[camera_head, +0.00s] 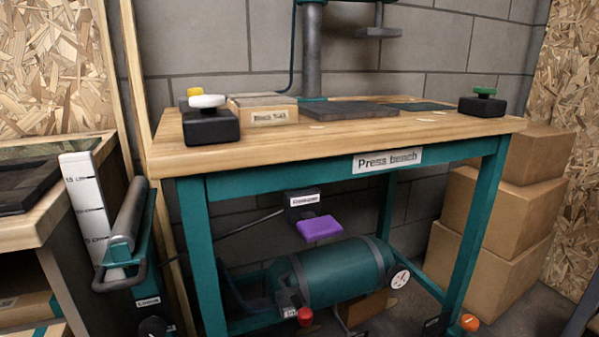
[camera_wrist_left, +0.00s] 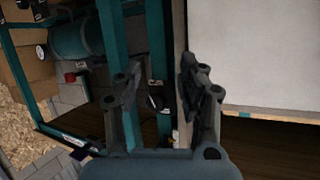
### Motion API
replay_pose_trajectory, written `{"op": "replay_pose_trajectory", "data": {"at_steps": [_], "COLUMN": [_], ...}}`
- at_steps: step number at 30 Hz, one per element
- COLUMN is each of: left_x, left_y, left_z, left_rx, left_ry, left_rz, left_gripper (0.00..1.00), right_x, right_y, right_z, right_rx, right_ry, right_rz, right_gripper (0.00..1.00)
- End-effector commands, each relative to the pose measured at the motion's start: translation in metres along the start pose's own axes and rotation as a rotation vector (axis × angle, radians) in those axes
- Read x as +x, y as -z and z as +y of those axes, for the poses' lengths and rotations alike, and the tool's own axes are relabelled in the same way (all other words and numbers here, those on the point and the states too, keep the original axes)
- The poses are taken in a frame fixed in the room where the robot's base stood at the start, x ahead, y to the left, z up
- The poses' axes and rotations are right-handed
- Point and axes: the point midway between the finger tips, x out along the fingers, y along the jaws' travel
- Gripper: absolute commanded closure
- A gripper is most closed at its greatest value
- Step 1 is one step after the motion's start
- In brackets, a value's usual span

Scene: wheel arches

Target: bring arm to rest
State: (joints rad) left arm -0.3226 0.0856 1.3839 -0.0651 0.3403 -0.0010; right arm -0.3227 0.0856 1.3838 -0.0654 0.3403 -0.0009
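My left gripper (camera_wrist_left: 158,90) shows in the left wrist view with its two dark fingers spread apart. Nothing is between the fingers. Past them are the teal legs of the press bench and a dark gap. Neither of my arms shows in the head view, and my right gripper is in neither view. In the head view the press bench (camera_head: 387,160) stands ahead with a wooden top and teal frame.
On the bench are a white-knobbed box (camera_head: 210,126), a green-knobbed box (camera_head: 482,104) and a dark plate (camera_head: 350,110). Below it is a teal tank (camera_head: 330,274). Cardboard boxes (camera_head: 490,220) stand right. A pale panel (camera_wrist_left: 265,50) is close right of my left gripper.

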Motion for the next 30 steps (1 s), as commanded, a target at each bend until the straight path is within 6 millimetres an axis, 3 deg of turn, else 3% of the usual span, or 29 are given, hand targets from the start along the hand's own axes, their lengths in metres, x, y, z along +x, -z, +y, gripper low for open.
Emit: {"op": "replay_pose_trajectory", "data": {"at_steps": [1,3,7,9,12,15,19,30], "left_x": [-0.020,-0.054,-0.138,-0.183,-0.239,-0.276,-0.297,-0.299], "left_y": [-0.011,-0.060,-0.132,-0.158,-0.181,-0.194,-0.202,-0.204], "left_z": [-0.004,-0.004,-0.002,-0.001,0.002,0.003,0.005,0.005], "left_rx": [-0.009,-0.024,-0.048,-0.058,-0.069,-0.076,-0.079,-0.079], "left_ry": [0.002,0.001,-0.002,-0.004,-0.006,-0.008,-0.010,-0.010], "left_rz": [-0.128,-0.337,-0.688,-0.842,-1.011,-1.119,-1.178,-1.183], "left_gripper": [0.60,0.60,0.60,0.60,0.60,0.60,0.60,0.60], "right_x": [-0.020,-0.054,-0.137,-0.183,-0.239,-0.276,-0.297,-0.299], "right_y": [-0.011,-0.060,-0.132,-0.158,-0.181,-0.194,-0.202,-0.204], "right_z": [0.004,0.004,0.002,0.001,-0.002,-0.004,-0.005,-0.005], "right_rx": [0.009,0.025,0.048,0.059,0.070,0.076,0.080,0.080], "right_ry": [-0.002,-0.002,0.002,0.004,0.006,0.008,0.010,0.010], "right_rz": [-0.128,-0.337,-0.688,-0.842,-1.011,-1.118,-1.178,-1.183], "right_gripper": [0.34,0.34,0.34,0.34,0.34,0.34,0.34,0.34]}}
